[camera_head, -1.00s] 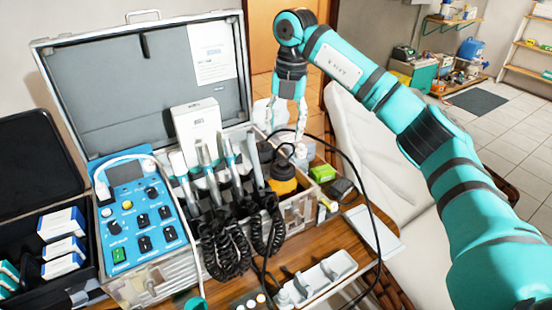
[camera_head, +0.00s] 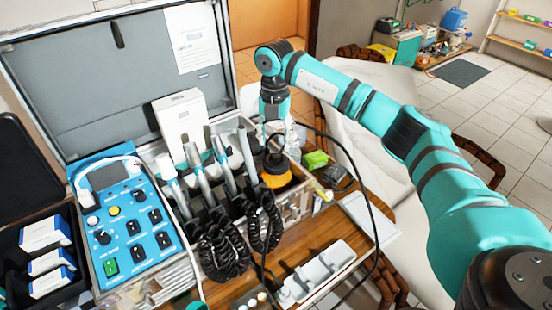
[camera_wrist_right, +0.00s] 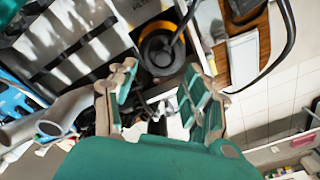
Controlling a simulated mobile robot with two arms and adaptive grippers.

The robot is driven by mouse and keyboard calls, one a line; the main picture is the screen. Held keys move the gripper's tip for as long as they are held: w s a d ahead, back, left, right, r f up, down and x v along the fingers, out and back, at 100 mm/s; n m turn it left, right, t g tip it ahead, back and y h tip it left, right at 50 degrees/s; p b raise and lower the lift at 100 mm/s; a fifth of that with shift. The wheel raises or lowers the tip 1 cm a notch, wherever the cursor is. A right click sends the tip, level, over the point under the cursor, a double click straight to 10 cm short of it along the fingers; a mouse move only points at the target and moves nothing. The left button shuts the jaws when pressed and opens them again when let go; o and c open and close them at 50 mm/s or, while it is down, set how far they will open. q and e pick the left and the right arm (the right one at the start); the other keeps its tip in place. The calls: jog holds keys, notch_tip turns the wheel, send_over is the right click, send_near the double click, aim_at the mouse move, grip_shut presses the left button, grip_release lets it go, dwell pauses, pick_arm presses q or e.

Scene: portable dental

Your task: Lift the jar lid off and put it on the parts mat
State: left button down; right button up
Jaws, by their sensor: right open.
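The amber jar (camera_head: 277,179) stands in the right part of the open case, with a dark lid (camera_head: 275,161) on top. In the right wrist view the round dark lid (camera_wrist_right: 158,50) shows from above with an orange rim around it. My right gripper (camera_wrist_right: 160,88) is open and empty, its fingers apart and pointing toward the jar. In the head view the right gripper (camera_head: 276,128) is above and behind the jar, partly hidden. A pale flat rectangle, likely the parts mat (camera_head: 371,216), lies right of the case; it also shows in the wrist view (camera_wrist_right: 243,60).
Handpieces (camera_head: 222,160) with coiled black cords stand left of the jar. A white tray (camera_head: 318,270) lies in front. A blue control panel (camera_head: 128,220) is at left.

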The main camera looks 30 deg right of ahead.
aim_at(276, 156)
jog(key=shift+f, duration=0.5)
jog(key=shift+s+f+p, duration=0.1)
jog(key=shift+f+p, duration=0.3)
jog(key=f, duration=0.1)
jog(key=f+p, duration=0.1)
jog(key=f, duration=0.1)
jog(key=shift+d+f, duration=0.2)
jog(key=shift+f, duration=0.5)
pick_arm(q)
jog(key=shift+w+r, duration=0.3)
jog(key=shift+r, duration=0.3)
jog(key=shift+w+r, duration=0.3)
jog(key=shift+r, duration=0.25)
pick_arm(e)
grip_shut()
